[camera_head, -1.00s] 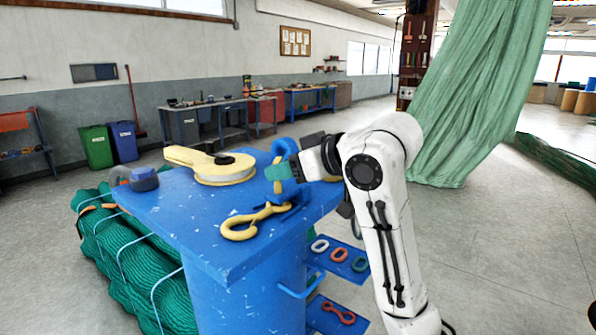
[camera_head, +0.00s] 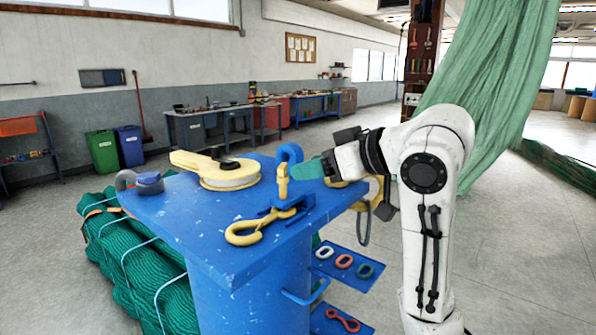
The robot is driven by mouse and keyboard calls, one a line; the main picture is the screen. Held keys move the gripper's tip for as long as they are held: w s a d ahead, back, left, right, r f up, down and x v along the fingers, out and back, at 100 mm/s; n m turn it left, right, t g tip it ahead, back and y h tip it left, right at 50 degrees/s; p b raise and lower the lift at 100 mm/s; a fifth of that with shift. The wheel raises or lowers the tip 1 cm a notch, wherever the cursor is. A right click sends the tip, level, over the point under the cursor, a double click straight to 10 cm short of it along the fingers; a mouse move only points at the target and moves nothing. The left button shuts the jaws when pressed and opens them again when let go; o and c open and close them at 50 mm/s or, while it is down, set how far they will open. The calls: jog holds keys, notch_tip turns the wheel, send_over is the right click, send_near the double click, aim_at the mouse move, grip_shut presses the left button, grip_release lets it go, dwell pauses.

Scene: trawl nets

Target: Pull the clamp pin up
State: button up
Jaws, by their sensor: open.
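A yellow clamp pin (camera_head: 282,181) stands upright near the back right part of the blue table (camera_head: 205,215). Its lower end meets a low blue clamp body (camera_head: 288,206). A blue hook-shaped piece (camera_head: 290,153) rises just behind the pin. My gripper (camera_head: 305,170), with teal fingers, is just right of the pin at about its height. The jaws are open, nothing shows between them, and a small gap appears between fingertips and pin. The far finger is largely hidden.
A yellow hook (camera_head: 258,226) lies in front of the clamp. Side shelves (camera_head: 345,262) hold coloured links. Green netting hangs at right.

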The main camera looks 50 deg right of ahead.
jog(key=v, duration=0.5)
dwell(0.6)
